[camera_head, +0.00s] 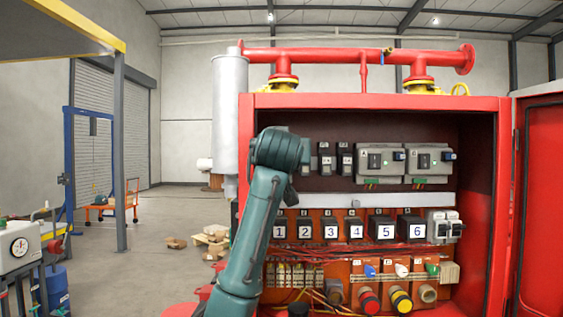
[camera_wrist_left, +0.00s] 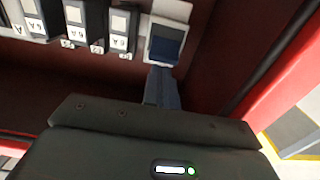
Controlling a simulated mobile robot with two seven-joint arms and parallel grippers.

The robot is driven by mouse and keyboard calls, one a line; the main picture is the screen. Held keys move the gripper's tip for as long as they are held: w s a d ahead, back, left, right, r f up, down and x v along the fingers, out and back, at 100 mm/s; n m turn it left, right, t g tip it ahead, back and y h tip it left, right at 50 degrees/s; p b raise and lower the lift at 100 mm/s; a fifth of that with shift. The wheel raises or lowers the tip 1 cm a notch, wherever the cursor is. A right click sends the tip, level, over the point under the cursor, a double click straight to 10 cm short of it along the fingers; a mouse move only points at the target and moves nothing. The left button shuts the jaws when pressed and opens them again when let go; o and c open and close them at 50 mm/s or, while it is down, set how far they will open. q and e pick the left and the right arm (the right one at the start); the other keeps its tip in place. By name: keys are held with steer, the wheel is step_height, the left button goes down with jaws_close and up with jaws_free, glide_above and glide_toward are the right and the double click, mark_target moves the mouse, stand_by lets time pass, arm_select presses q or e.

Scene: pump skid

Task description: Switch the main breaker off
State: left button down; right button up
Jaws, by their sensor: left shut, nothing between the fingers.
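The main breaker seems to be the white block with a dark blue face (camera_wrist_left: 167,40) at the end of the row in the left wrist view. In the head view my left arm covers the upper left of the cabinet, where this block would be. My left gripper (camera_wrist_left: 163,74) is shut and empty, its fingertips just in front of the block's lower edge in the wrist picture. I cannot tell whether they touch it. In the head view the gripper is mostly hidden behind my wrist. My right gripper is not in view.
Small breakers (camera_wrist_left: 121,28) stand close beside the block; they also show in the head view (camera_head: 326,158). The red cabinet (camera_head: 370,101) has its door (camera_head: 541,200) open on the right. Numbered relays (camera_head: 331,230) and red wires run below. The cabinet's side wall is close to the gripper.

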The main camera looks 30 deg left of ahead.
arm_select(q)
steer(key=shift+f+b, duration=0.35)
steer(key=shift+f, duration=0.1)
steer(key=b+v, duration=0.2)
steer(key=v, duration=0.5)
steer(key=shift+f, duration=0.2)
stand_by(0.9)
stand_by(0.3)
